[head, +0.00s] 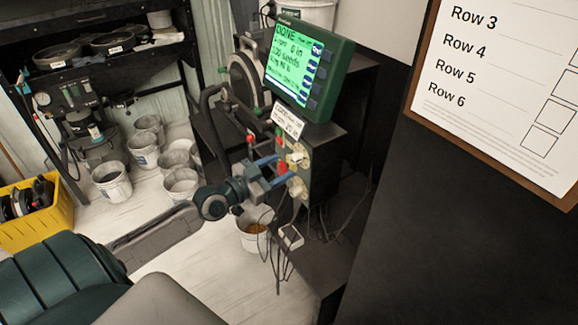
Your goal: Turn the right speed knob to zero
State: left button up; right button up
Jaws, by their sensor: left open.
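The upper knob (298,156) is just beyond the upper finger. The lower knob (297,187) is just beyond the lower finger and partly behind it. I cannot tell whether a finger touches a knob, which knob is the right speed one, or their settings. A green-framed screen (294,62) on the box reads "DONE". My right gripper is out of view.
Red and green switches sit left of the knobs. Cables hang below the box, near a bucket (254,232) with grain. White buckets (111,181) and a yellow crate (28,222) stand at left. A row checklist board (497,75) hangs at right.

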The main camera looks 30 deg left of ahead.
aim_at(292, 161)
pick_arm(q)
jog(key=shift+x, duration=1.85)
jog(key=c, duration=1)
